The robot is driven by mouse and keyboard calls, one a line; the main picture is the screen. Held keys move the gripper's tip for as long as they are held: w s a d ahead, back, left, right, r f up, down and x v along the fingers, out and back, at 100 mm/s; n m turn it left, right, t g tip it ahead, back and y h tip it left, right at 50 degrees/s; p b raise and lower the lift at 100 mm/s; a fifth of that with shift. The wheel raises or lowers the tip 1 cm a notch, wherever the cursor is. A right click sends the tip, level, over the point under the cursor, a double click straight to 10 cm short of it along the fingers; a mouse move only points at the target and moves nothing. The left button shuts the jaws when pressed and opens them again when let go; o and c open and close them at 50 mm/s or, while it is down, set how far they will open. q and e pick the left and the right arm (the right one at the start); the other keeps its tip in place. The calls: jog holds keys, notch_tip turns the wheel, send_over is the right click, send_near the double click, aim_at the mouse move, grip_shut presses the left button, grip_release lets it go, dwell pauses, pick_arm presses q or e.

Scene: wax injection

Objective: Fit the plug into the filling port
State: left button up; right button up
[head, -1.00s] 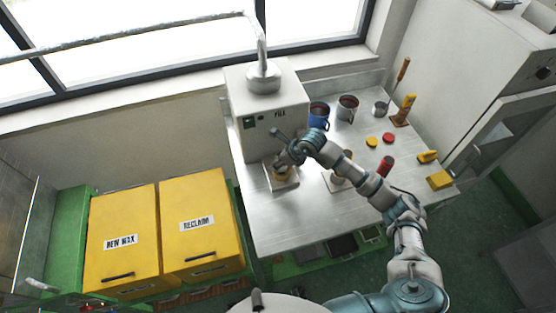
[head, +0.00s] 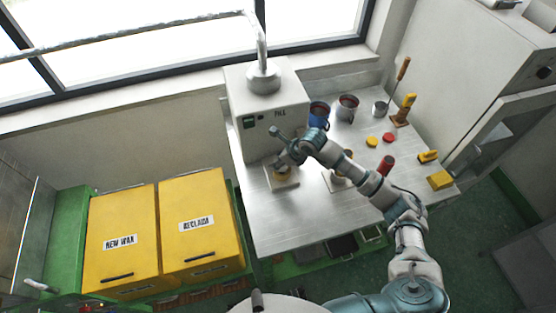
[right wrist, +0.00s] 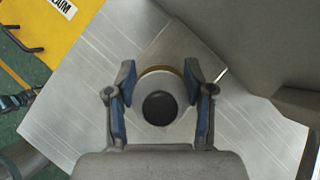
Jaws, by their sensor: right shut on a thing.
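My right gripper (head: 282,163) is over a small yellow, brass-coloured piece (head: 284,175) on a square grey plate (head: 293,184), in front of the FILL machine. In the right wrist view my right gripper (right wrist: 160,88) has its two blue-padded fingers on either side of a grey round piece with a black round centre (right wrist: 158,107), seemingly the plug, and is shut on it. A brass-coloured rim (right wrist: 160,69) shows just behind that piece. The filling port itself is hidden, and I cannot tell whether the plug is in it. My left gripper is out of view.
The FILL machine (head: 264,105) stands close behind the gripper. Blue (head: 318,114) and grey (head: 347,107) mugs, red (head: 388,138) and yellow discs and a red cylinder (head: 385,165) are to the right. My forearm partly covers a second plate (head: 332,184). The front left bench is clear.

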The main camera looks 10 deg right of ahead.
jog(key=shift+f+b, duration=0.55)
jog(key=shift+f, duration=0.1)
jog(key=o, duration=1.3)
jog(key=shift+c, duration=0.2)
jog(key=shift+s+r, duration=0.1)
jog(key=shift+r, duration=0.05)
jog(key=v, duration=1.1)
jog(key=shift+s+d+r, duration=0.15)
jog(key=shift+d+r, duration=0.05)
jog(key=shift+d, duration=0.1)
